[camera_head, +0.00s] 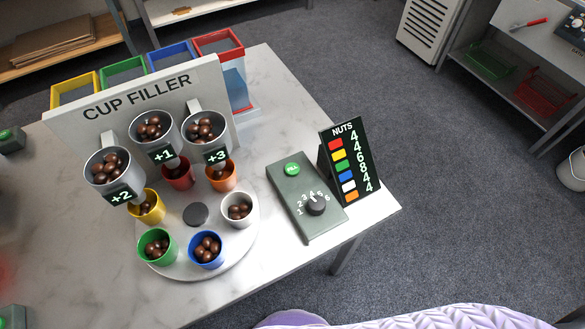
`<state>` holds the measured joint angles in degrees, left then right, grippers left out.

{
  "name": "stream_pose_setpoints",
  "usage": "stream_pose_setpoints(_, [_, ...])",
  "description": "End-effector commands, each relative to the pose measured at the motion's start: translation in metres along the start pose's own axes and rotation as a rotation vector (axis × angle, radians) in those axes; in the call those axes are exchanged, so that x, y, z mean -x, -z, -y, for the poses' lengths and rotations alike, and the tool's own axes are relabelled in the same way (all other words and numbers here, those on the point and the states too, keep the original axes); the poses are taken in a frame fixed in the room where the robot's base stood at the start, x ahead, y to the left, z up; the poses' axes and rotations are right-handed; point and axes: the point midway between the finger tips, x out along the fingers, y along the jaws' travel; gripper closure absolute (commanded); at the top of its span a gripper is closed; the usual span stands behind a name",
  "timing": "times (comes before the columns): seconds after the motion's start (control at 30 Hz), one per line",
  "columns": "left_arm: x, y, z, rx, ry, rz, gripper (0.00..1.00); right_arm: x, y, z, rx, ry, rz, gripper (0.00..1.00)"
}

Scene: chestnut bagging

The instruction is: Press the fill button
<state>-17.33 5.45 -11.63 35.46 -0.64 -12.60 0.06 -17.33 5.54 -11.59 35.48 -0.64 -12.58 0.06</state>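The fill button (292,169) is a round green button at the far end of a dark grey-green control box (302,221) on the white marble table. Its small white lettering is too small to read surely. The cup filler (137,95) stands left of the box, with grey hoppers of chestnuts marked +2, +1 and +3. Neither gripper is in view, and nothing touches the button.
A round turntable (225,255) holds colored cups with chestnuts. A black NUTS board (349,163) lists colors and numbers right of the box. Colored open bins (219,43) stand behind the filler. A pale purple ridged thing (440,317) shows at the bottom edge.

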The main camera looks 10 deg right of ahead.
Motion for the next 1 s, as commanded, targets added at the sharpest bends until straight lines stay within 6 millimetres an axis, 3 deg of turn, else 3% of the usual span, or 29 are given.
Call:
stream_pose_setpoints(0.03, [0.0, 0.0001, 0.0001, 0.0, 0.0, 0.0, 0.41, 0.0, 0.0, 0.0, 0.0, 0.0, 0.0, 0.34])
stream_pose_setpoints(0.33, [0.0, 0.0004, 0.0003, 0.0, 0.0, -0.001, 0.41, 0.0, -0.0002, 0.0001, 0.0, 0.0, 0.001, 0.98])
stream_pose_setpoints(1.0, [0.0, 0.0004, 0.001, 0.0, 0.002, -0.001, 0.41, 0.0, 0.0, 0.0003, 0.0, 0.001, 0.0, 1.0])
